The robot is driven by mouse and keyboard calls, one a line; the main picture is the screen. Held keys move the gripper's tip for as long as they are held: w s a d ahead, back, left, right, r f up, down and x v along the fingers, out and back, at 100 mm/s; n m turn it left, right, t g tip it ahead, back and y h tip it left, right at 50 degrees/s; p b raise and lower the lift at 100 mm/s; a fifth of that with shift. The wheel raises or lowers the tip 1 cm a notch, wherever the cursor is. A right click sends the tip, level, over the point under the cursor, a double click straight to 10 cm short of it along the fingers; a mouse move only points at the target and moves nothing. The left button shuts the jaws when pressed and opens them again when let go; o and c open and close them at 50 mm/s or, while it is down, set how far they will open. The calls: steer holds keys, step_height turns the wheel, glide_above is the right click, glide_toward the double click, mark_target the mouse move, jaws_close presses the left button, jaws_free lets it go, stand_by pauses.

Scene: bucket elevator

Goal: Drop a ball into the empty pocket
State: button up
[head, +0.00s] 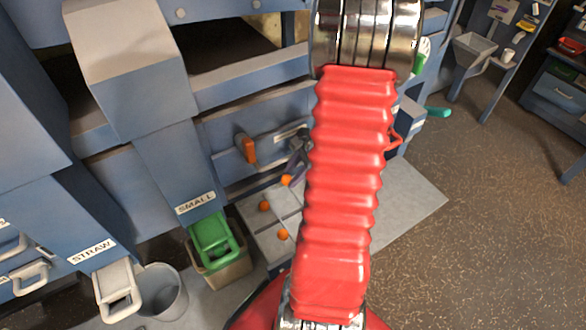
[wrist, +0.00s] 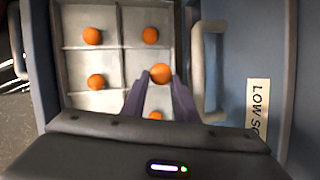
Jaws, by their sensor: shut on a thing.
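My gripper (wrist: 160,80) is shut on an orange ball (wrist: 160,73), held at the fingertips over the right column of a pale divided tray (wrist: 122,20). In the head view my gripper (head: 289,177) and the held ball (head: 286,180) show above the tray, partly behind my red arm. Other orange balls lie in the tray: top left (wrist: 92,36), lower left (wrist: 96,82) and top right (wrist: 150,35). Another ball (wrist: 157,115) is partly hidden near my fingers. The pocket beneath the held ball is partly covered; I cannot tell the ball's height above it.
A pale handle (wrist: 205,70) stands beside the tray on a blue panel with a partly visible label (wrist: 258,110). Open floor lies right.

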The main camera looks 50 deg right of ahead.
steer(key=shift+f, duration=1.1)
steer(key=o, duration=1.1)
steer(key=v, duration=1.3)
steer(key=shift+s+r, duration=0.15)
steer(key=shift+r, duration=0.2)
steer(key=shift+d+n, duration=0.1)
steer(key=shift+n, duration=0.2)
